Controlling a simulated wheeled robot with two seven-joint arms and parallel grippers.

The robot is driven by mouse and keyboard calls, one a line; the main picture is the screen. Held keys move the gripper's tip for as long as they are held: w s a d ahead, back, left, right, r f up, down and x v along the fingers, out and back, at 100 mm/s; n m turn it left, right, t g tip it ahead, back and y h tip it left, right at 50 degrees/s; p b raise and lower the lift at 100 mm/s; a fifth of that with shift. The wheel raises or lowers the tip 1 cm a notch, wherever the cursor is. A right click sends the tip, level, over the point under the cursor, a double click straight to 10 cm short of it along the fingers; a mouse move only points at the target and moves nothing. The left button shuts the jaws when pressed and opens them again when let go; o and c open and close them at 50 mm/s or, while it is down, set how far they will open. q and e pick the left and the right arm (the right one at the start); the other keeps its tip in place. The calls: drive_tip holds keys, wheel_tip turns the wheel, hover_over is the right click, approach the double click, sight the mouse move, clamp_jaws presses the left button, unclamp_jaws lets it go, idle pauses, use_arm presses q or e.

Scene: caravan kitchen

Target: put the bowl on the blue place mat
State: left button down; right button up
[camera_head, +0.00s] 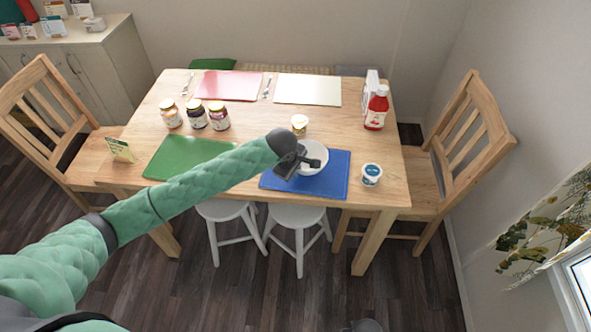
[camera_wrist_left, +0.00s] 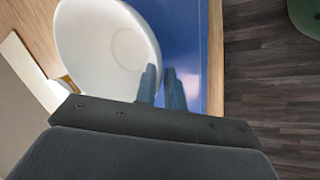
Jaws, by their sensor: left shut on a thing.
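The white bowl (camera_head: 314,155) is upright at the blue place mat (camera_head: 328,183), over its upper part. I cannot tell whether it rests on the mat or is held just above it. My left gripper (camera_head: 290,160) is at the bowl's left side, shut on its rim. In the left wrist view the bowl (camera_wrist_left: 105,45) fills the upper left, with the fingers (camera_wrist_left: 162,85) at its rim and the blue mat (camera_wrist_left: 185,40) beyond and below it. The gripper hides part of the bowl in the head view. My right gripper is not in view.
A small tub (camera_head: 371,174) stands just right of the blue mat, and a jar (camera_head: 299,124) stands just behind the bowl. A green mat (camera_head: 185,155) lies to the left. Several jars (camera_head: 195,115) and a red bottle (camera_head: 376,108) stand farther back. Two white stools (camera_head: 297,217) stand at the front edge.

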use_arm(q)
drive_tip(key=c, duration=1.5)
unclamp_jaws()
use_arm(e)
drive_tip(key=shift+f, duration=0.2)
